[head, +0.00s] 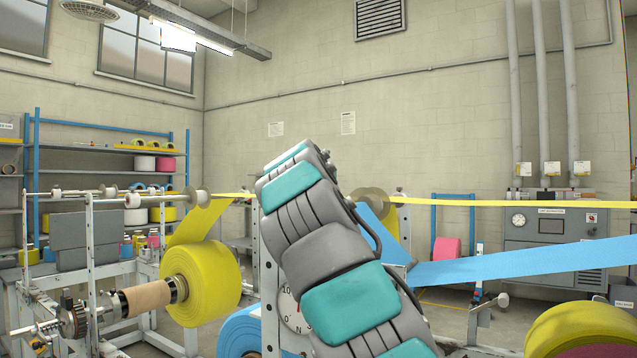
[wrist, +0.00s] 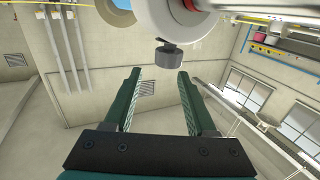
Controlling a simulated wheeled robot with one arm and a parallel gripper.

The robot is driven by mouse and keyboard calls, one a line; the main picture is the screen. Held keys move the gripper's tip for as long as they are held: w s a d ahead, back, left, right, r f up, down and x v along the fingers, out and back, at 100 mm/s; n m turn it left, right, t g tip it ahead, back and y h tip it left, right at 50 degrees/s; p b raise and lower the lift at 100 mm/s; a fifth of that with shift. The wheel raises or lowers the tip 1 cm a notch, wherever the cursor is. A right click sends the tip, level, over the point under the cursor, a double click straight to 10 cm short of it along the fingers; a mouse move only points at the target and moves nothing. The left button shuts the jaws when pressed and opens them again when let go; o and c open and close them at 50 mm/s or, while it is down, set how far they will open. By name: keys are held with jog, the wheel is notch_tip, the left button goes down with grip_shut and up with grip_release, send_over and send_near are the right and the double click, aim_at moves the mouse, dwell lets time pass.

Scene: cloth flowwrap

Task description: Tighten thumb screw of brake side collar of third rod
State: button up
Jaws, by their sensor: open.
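In the wrist view a pale collar (wrist: 165,22) sits on a rod at the top. A dark grey round thumb screw (wrist: 169,57) sticks out of it toward my gripper. My gripper (wrist: 159,76) has two green fingers spread apart. The thumb screw is beyond the fingertips and between their lines, nearer the right finger; a gap shows and nothing is held. In the head view my own arm covers the middle, and my gripper and this collar cannot be made out. Which rod carries the collar cannot be told.
In the head view a large yellow roll (head: 205,285) sits on a rod at left, with a brown core (head: 147,297). A blue roll (head: 238,333) is partly behind my arm. A blue web (head: 520,264) and a yellow web (head: 480,203) stretch right. Another yellow roll (head: 580,325) is lower right.

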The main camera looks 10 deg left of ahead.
jog(key=s+d+r+b, duration=0.1)
jog(key=s+d+b, duration=0.4)
jog(key=s, duration=0.8)
jog(key=shift+s+d+r, duration=0.15)
jog(key=shift+s+d, duration=0.2)
jog(key=shift+d, duration=0.3)
jog(key=shift+w+a, duration=0.1)
